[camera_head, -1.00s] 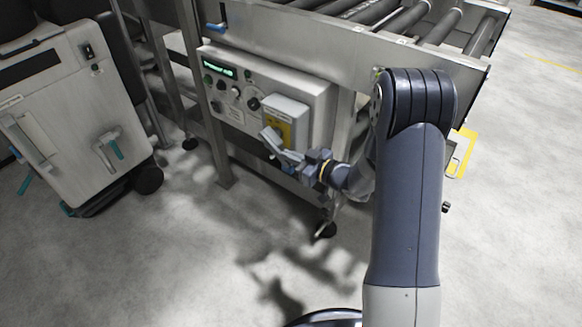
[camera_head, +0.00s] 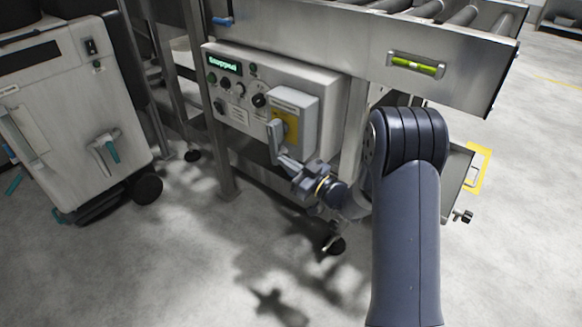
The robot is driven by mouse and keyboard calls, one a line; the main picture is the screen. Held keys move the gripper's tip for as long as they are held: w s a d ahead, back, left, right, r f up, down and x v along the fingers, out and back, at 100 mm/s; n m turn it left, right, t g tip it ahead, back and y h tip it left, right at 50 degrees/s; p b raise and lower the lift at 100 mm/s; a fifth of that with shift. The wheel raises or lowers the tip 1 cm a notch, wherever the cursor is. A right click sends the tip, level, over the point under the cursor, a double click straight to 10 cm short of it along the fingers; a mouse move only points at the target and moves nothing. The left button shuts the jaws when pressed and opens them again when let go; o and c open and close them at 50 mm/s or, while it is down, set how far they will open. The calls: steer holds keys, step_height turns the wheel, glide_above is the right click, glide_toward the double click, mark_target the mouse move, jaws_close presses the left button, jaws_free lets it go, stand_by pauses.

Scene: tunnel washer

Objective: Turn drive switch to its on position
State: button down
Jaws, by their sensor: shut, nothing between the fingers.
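A grey switch box (camera_head: 310,108) with a yellow plate (camera_head: 291,122) sticks out from the right part of a control panel (camera_head: 232,105). I take the switch on this yellow plate to be the drive switch; its handle is largely hidden behind my gripper, so I cannot tell its position. My gripper (camera_head: 275,132) is shut and empty, its fingers pointing up at the front left of the yellow plate. I cannot tell whether they touch the switch.
The panel carries a green-lit display (camera_head: 225,64) and several knobs and buttons. It hangs under a roller conveyor frame (camera_head: 375,50) with a green level-like part (camera_head: 416,66). A wheeled grey cabinet (camera_head: 70,110) stands at left. The floor in front is clear.

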steer(key=shift+w+a+f+b, duration=0.3)
steer(key=shift+a+f+b, duration=0.05)
steer(key=shift+a, duration=0.05)
stand_by(0.5)
